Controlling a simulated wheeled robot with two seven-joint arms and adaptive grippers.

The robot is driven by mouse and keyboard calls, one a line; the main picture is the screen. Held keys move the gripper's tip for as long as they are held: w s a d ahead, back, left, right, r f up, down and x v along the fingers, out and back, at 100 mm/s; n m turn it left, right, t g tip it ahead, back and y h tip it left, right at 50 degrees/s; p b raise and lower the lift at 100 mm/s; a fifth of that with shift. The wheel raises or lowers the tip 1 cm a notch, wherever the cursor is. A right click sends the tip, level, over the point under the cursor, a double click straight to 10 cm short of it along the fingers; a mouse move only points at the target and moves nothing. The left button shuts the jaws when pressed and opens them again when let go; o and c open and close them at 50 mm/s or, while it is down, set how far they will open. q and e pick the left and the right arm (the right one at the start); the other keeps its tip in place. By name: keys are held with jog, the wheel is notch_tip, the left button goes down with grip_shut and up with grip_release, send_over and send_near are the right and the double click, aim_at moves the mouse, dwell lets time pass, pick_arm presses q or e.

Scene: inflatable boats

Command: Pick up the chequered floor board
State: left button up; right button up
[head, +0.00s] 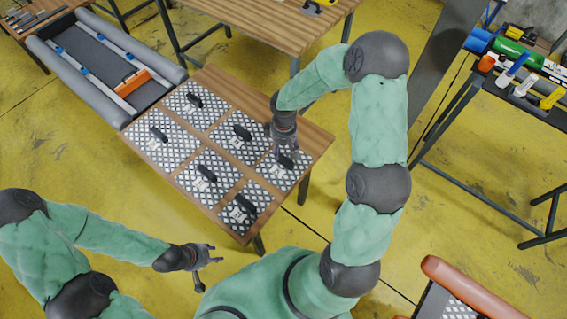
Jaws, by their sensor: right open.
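Several chequered floor boards lie flat on the wooden table, each with a black handle. My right gripper (285,155) is open at the handle of the board (277,177) at the table's right edge. The arm partly hides that spot, so I cannot tell whether the fingers touch the handle. Other boards lie at the far left (177,104), left (150,150), middle (218,135), near middle (190,183) and near edge (234,217). My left gripper (212,267) is open and empty, in front of the table's near left side.
A grey inflatable boat (62,75) with an orange seat (132,82) lies beyond the table (310,137), to the left. Another wooden table (262,18) stands behind. A dark bench (530,95) with tools is at the right. An orange-tubed boat (470,290) is at the lower right.

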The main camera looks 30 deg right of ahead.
aim_at(285, 157)
notch_tip(285, 157, down, 2)
jog(key=shift+w+f, duration=0.1)
jog(key=shift+w, duration=0.05)
jog(key=shift+d+f+b, duration=0.1)
jog(key=shift+f+b, duration=0.35)
jog(key=shift+f, duration=0.05)
jog(key=f+b, duration=0.1)
jog(key=f, duration=0.3)
jog(key=shift+d+b, duration=0.2)
jog(key=shift+b, duration=0.15)
jog(key=shift+r, duration=0.1)
grip_shut()
